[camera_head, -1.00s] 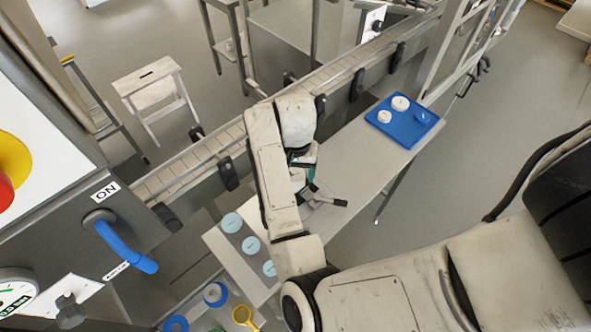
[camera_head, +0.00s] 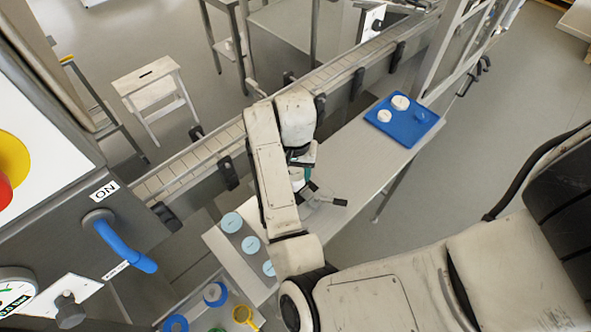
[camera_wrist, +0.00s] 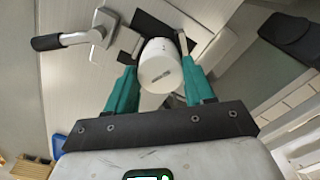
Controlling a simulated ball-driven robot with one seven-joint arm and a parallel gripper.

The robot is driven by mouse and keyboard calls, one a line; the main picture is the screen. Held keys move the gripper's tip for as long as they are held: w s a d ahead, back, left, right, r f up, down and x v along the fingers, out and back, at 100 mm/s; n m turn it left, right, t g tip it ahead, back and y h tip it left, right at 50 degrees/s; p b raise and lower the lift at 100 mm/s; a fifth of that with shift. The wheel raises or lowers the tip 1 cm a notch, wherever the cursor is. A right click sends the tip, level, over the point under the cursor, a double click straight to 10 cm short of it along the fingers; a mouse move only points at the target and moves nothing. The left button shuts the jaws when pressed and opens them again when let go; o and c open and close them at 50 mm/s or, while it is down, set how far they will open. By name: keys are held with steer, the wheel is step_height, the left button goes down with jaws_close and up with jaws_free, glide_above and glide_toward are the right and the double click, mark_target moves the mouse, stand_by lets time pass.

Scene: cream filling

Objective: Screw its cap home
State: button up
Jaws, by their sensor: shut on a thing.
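My gripper (camera_wrist: 160,72) is shut on a white round capped piece (camera_wrist: 160,66) with small dark print, its teal fingers at either side. I cannot tell where cap and jar meet. The piece sits at a metal clamp (camera_wrist: 98,32) with dark jaws and a black-handled lever (camera_wrist: 62,41). In the head view my gripper (camera_head: 303,178) is over the bench beside the same lever (camera_head: 338,201); my arm hides most of the held piece.
A blue tray (camera_head: 401,131) with two white round pieces (camera_head: 400,102) and a blue piece (camera_head: 421,116) lies at the bench's far end. Several light-blue discs (camera_head: 232,222) lie at the near end. A conveyor (camera_head: 190,165) runs behind. The bench between gripper and tray is clear.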

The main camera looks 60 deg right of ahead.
steer(key=shift+w+f+m+b, duration=0.15)
steer(key=shift+m+b, duration=0.3)
steer(key=shift+m, duration=0.75)
steer(key=c, duration=0.3)
steer(key=m, duration=0.2)
steer(key=shift+m+b, duration=0.3)
steer(key=shift+b, duration=0.1)
jaws_close()
steer(key=o, duration=1.4)
jaws_free()
steer(key=shift+r, duration=0.25)
step_height(320, 180, up, 11)
steer(key=shift+f+p, duration=0.2)
steer(key=shift+p, duration=0.25)
